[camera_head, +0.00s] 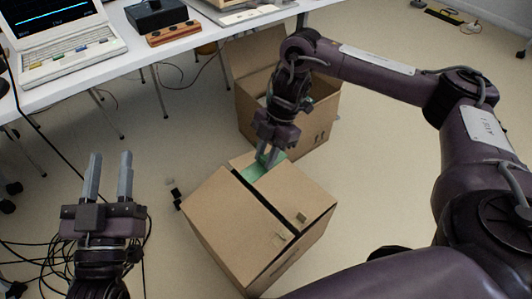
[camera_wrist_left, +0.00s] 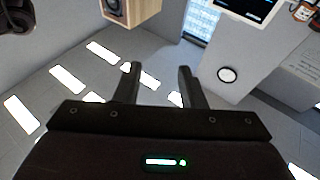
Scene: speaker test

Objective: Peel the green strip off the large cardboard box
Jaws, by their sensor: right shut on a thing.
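The large cardboard box (camera_head: 222,210) stands on the floor in the middle of the head view, with a dark gap running across its top between the flaps. The green strip (camera_head: 257,170) shows at the far end of that gap. My right gripper (camera_head: 268,160) points down at the strip and is shut on it; its fingers hide part of the strip. My left gripper (camera_head: 108,178) is open and empty, pointing up, left of the box. It also shows in the left wrist view (camera_wrist_left: 158,85), with nothing between its fingers.
An open cardboard box (camera_head: 318,118) stands behind the large one, partly hidden by my right arm. A white table (camera_head: 120,62) at the back left bears a laptop (camera_head: 62,40) and a black device (camera_head: 157,14). Cables (camera_head: 35,255) lie on the floor at left.

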